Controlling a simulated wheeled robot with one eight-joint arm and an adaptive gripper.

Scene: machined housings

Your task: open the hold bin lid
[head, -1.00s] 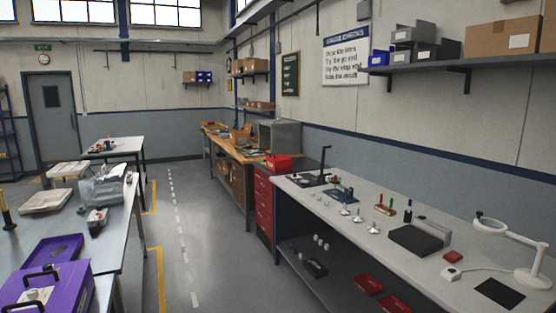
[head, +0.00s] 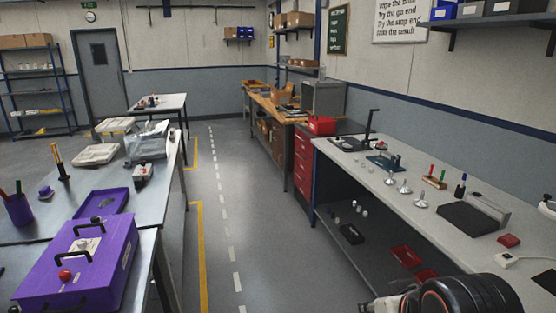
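A purple box (head: 118,268) stands on the near left metal table in the head view; it looks like the hold bin, though I cannot read its label. Its top lid (head: 108,243) appears shut and carries black handles, a pale label plate and a red knob (head: 65,275). Part of my arm shows at the bottom right edge, far to the right of the box across the aisle. A pale metallic part at its left end may be my gripper (head: 388,303); it is cut off by the frame, so its fingers cannot be made out.
A purple tray (head: 97,204) lies behind the box, with a purple pen cup (head: 18,209) to its left. The right workbench (head: 400,213) holds small tools and a dark case. The floor aisle (head: 217,235) between the tables is clear.

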